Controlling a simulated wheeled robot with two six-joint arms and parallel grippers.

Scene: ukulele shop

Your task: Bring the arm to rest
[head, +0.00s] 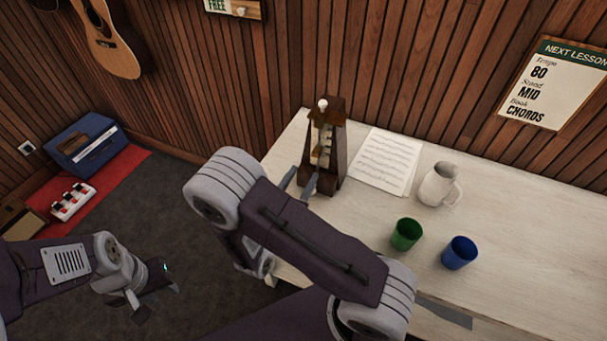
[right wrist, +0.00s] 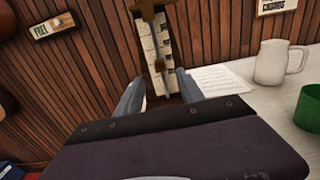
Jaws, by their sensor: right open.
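My right arm reaches across the middle of the head view to the table's left end. My right gripper (head: 299,184) is open beside the lower front of a dark wooden metronome (head: 333,170). In the right wrist view the two fingers (right wrist: 158,92) stand apart with nothing held. The metronome (right wrist: 157,45) shows upright between and beyond them; whether a finger touches it I cannot tell. My left gripper (head: 152,298) hangs low at the left over the dark floor, away from the table. Its fingers are too small and dark to judge.
On the pale table (head: 510,225) are sheet music (head: 387,160), a white jug (head: 437,186), a green cup (head: 406,234) and a blue cup (head: 459,253). A wood-slat wall stands behind. A blue case (head: 85,147) and a pedal board (head: 73,202) lie at the left.

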